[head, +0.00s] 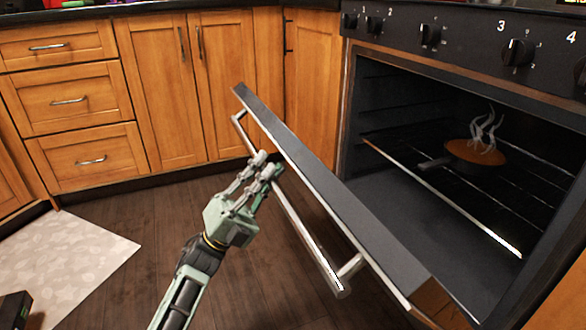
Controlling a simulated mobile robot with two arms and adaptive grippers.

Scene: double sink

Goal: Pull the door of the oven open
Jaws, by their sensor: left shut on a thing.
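The oven (352,110) stands at the right with its door (345,205) tilted well open, so the inside shows. The door has a dark top edge and a long silver bar handle (305,232) on its outer face. My left gripper (262,168) is at the upper half of the handle, with its fingers shut on the bar. The fingers partly hide the bar there. My right gripper is not in view.
A pan (475,152) with steam above it sits on the oven rack (450,200). Wooden cabinets and drawers (70,100) line the back left. A pale mat (75,265) lies on the dark floor (270,290), which is clear below the door.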

